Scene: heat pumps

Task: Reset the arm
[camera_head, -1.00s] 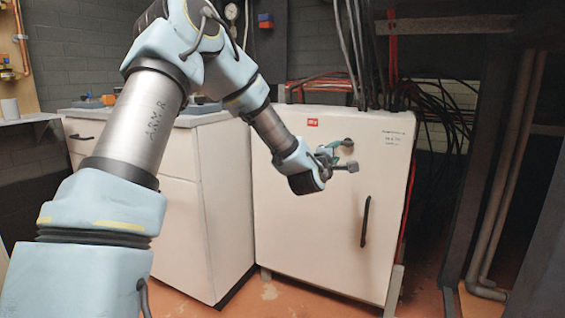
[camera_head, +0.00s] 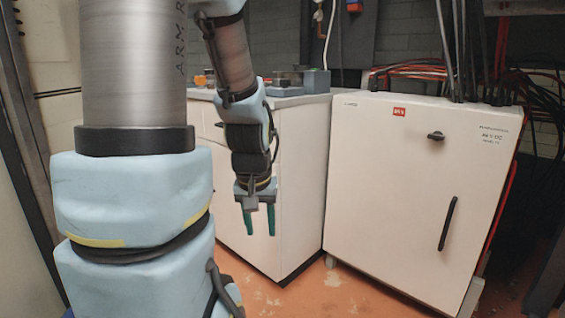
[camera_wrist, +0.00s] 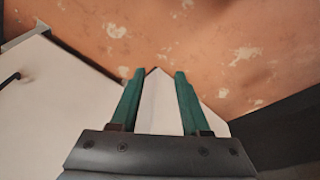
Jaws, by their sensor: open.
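My gripper (camera_head: 259,234) hangs with its two green fingers pointing down, in front of the white counter cabinet (camera_head: 305,150). The fingers are apart and nothing is between them. In the wrist view my gripper (camera_wrist: 158,75) also shows open and empty, with the floor beyond its tips. My arm is folded, with its forearm hanging down beside the upper column.
A white heat pump cabinet (camera_head: 400,190) stands to the right of my gripper, with a dark knob (camera_head: 436,136) and a black vertical handle (camera_head: 447,223). Black cables (camera_head: 470,50) rise from its top. The worn orange floor (camera_head: 330,295) is clear in front.

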